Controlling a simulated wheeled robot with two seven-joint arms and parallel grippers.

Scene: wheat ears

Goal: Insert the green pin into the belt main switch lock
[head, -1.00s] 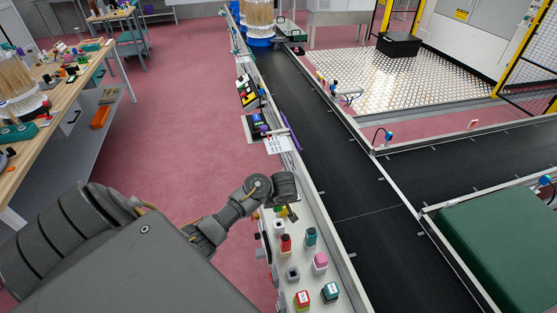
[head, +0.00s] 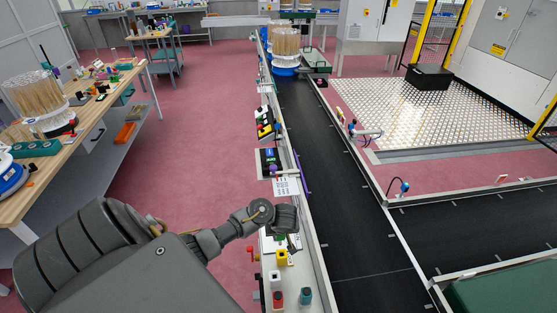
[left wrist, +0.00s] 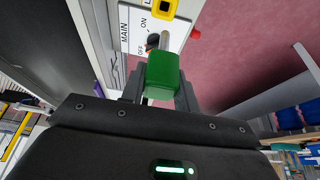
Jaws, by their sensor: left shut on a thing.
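My left gripper (left wrist: 160,88) is shut on the green pin (left wrist: 163,74), with a finger on each side of its green block. The pin's grey shaft (left wrist: 165,40) sticks out towards a white panel marked MAIN, ON and OFF. On that panel the dark round main switch lock (left wrist: 152,42) shows just beside the shaft, partly hidden. I cannot tell whether the shaft touches it. My right gripper is not in view.
A yellow-framed switch (left wrist: 163,7) sits on the panel near the lock; a yellow block (head: 281,258) and red (head: 278,298) and teal (head: 305,295) buttons show in the head view. The black conveyor belt (head: 335,170) runs alongside. Pink floor (head: 200,130) is open on the left.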

